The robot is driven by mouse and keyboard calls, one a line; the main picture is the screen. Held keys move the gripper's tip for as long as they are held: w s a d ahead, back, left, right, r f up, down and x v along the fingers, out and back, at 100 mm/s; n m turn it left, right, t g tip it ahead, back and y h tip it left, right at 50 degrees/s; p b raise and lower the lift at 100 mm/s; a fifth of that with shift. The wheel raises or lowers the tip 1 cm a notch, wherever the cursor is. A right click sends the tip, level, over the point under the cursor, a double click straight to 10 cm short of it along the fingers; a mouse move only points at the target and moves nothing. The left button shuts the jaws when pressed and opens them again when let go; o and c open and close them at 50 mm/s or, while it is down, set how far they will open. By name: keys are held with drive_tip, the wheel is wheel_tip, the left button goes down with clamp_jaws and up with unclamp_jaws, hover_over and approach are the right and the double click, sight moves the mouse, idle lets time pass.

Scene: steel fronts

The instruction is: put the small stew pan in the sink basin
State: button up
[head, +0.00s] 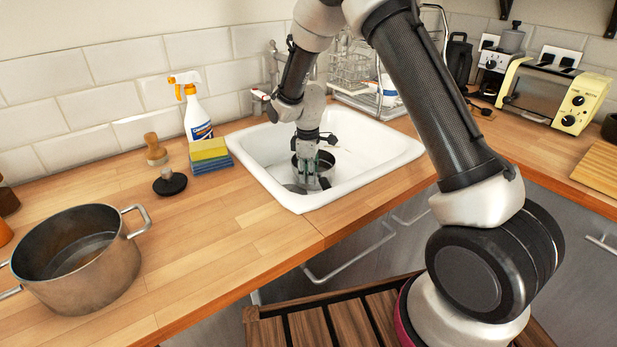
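A small dark pan (327,160), which looks like the small stew pan, is inside the white sink basin (385,158). It is partly hidden behind my gripper. My gripper (313,181) reaches down into the basin from above, with its fingers at the near side of the pan. The fingers overlap the pan in the picture; I cannot tell whether they grip its wall or stand apart from it. Whether the pan rests on the basin floor is also unclear.
A large steel pot (80,270) stands on the counter at left. A spray bottle (196,112), stacked sponges (209,155), a brush (155,150) and a black stopper (170,183) are left of the sink. A dish rack (355,70) stands behind it; a yellow toaster oven (553,93) is at right.

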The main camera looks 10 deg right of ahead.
wheel_tip(320, 180, up, 11)
drive_tip(key=shift+s, duration=0.3)
drive_tip(key=s+d+r+m+t, duration=0.1)
drive_tip(key=s+d+r+m, duration=0.2)
drive_tip(key=s+d+r, duration=0.4)
drive_tip(key=s+d+r+m+t, duration=0.1)
drive_tip(key=s+d+r+m, duration=0.3)
drive_tip(key=r, duration=0.5)
drive_tip(key=s+d+r+m, duration=0.1)
drive_tip(key=s+d+m, duration=0.2)
drive_tip(key=s, duration=0.8)
drive_tip(key=s+d+r+m+t, duration=0.1)
drive_tip(key=s+d+r+m, duration=0.1)
drive_tip(key=s, duration=1)
drive_tip(key=shift+d+r+m+t, duration=0.25)
drive_tip(key=shift+d+m, duration=0.25)
drive_tip(key=shift+d, duration=0.35)
